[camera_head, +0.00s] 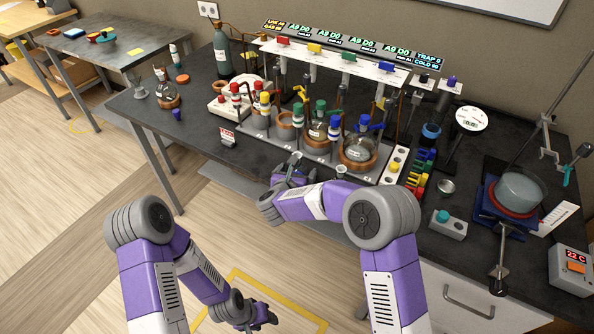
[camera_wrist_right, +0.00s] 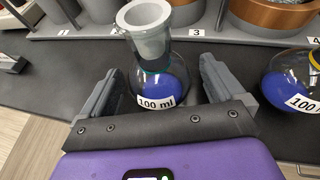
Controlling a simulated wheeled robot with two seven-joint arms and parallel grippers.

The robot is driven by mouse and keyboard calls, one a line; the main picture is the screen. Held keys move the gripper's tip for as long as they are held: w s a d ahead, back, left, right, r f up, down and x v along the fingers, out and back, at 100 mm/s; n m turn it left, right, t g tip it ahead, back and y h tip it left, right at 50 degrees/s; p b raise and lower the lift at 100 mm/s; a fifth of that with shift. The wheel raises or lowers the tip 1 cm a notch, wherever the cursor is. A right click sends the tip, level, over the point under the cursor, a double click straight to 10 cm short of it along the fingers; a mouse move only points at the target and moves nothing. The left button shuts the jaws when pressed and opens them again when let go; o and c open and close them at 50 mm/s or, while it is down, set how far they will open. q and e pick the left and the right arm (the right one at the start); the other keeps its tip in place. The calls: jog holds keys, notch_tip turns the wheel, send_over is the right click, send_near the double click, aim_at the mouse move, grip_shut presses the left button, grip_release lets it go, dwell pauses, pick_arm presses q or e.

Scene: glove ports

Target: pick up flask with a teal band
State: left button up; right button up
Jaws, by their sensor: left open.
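The flask with a teal band (camera_wrist_right: 160,84) stands on the dark bench in the right wrist view. It has a wide grey neck, blue liquid and a "100 ml" label; the teal band circles the base of its neck. My right gripper (camera_head: 292,167) is open at the bench's front edge in the head view. In the right wrist view its fingers lie on either side of the flask, with visible gaps. In the head view my arm and gripper largely hide this flask. My left gripper (camera_head: 264,316) is open and empty, low over the floor.
Another flask with blue liquid and a yellow band (camera_wrist_right: 292,80) stands close on the right in the right wrist view. A numbered grey rack (camera_wrist_right: 90,34) with copper-coloured vessels stands just behind. A white card stand (camera_head: 228,138) is to the left. Floor space in front is free.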

jog(key=c, duration=1)
jog(key=shift+r+p, duration=1.5)
jog(key=shift+r, duration=5)
jog(key=shift+c, duration=0.2)
